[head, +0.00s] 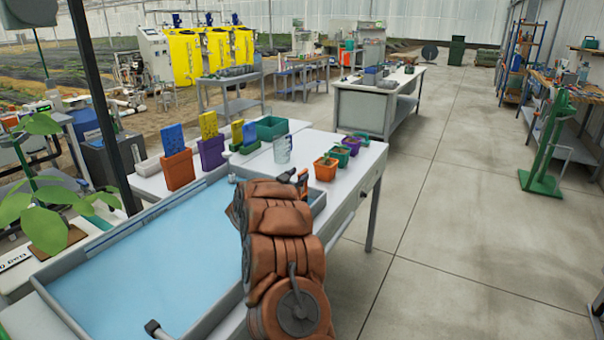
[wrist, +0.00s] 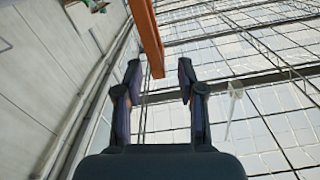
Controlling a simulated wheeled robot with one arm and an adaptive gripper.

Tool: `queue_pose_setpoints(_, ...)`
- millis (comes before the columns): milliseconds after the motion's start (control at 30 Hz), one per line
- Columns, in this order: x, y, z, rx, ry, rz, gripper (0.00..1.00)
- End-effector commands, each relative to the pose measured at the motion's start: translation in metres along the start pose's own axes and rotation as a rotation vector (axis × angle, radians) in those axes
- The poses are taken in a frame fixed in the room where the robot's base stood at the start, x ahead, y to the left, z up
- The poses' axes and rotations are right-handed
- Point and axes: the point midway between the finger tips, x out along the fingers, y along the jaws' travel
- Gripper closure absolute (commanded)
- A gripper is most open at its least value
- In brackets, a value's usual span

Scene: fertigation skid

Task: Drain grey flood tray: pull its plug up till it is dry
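The grey flood tray (head: 52,309) lies at lower left in the head view, with a broad sheet of blue water in it. A dark-capped grey fitting (head: 154,328) stands at its near edge; a smaller grey fitting (head: 232,178) shows at its far end. I cannot tell which is the plug. My brown arm covers the tray's right side. My gripper (wrist: 158,75) is open in the wrist view, fingers apart. An orange bar (wrist: 147,32) reaches down between the fingertips; contact is not shown. In the head view the gripper is mostly hidden behind my arm.
On the white bench stand a red-brown holder (head: 178,169), a purple holder (head: 211,153), a clear beaker (head: 282,150) and small pots such as the orange one (head: 325,169). Floor at right is clear up to a green stand (head: 545,180).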

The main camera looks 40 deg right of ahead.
Motion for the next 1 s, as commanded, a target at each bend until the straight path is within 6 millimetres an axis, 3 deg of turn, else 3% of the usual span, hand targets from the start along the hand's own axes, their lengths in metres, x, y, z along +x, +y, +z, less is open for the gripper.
queue_pose_setpoints(300,-0.053,-0.001,0.000,-0.002,-0.001,-0.002,0.61)
queue_pose_setpoints(500,-0.074,-0.002,-0.002,0.002,0.001,-0.003,0.61)
queue_pose_setpoints(1000,-0.081,-0.001,-0.001,0.000,0.002,-0.002,0.61)
